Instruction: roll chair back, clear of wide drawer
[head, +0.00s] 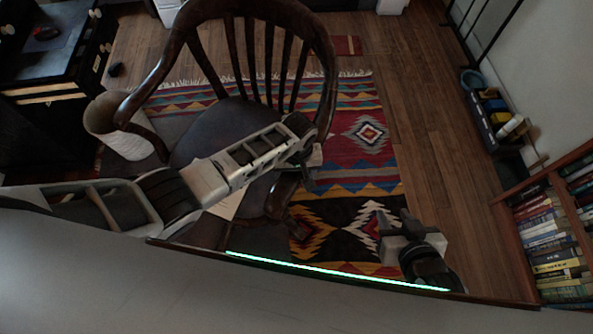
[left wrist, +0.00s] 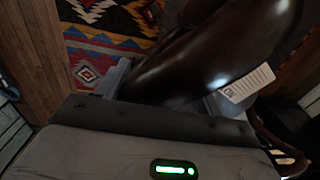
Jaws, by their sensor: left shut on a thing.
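A dark wooden chair (head: 215,120) with a curved spindled back stands in the head view's upper middle, its dark seat facing me. My left gripper (head: 308,172) is at the right end of the chair's curved rail. In the left wrist view, its jaws are shut on the glossy dark wood of the chair (left wrist: 215,60); a white tag lies beside it. My right gripper (head: 394,222) is empty above the rug at the lower right, its fingers apart. Dark furniture with pale knobs (head: 62,50) stands at the left; I cannot tell which part is the wide drawer.
A patterned rug (head: 350,200) lies under and beside the chair. A pale round bin (head: 118,130) stands close to the chair's left side. A bookshelf (head: 545,235) and a low rack of items (head: 490,115) line the right. Wooden floor (head: 430,130) is clear between rug and rack.

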